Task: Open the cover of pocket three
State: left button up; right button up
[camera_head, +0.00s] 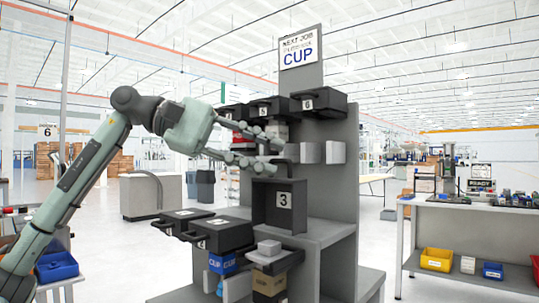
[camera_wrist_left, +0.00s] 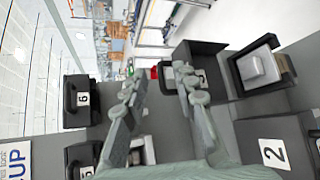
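The cover of pocket three (camera_head: 280,205), a dark panel labelled 3, stands upright on the dark grey stand. Below and in front of it is the uncovered pocket three (camera_head: 290,261), with a light grey block (camera_head: 268,246) in it. My right gripper is not in view.
Closed covers lie to the left at the same level, including cover two (camera_wrist_left: 273,153). Upper covers, including five (camera_head: 265,108) and six (camera_head: 318,103), sit above my gripper. Grey blocks (camera_head: 322,152) stick out beside it. A workbench (camera_head: 470,205) stands at right.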

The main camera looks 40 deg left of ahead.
pick_arm(q)
jog(key=v, duration=1.1)
jog(key=shift+d, duration=0.1)
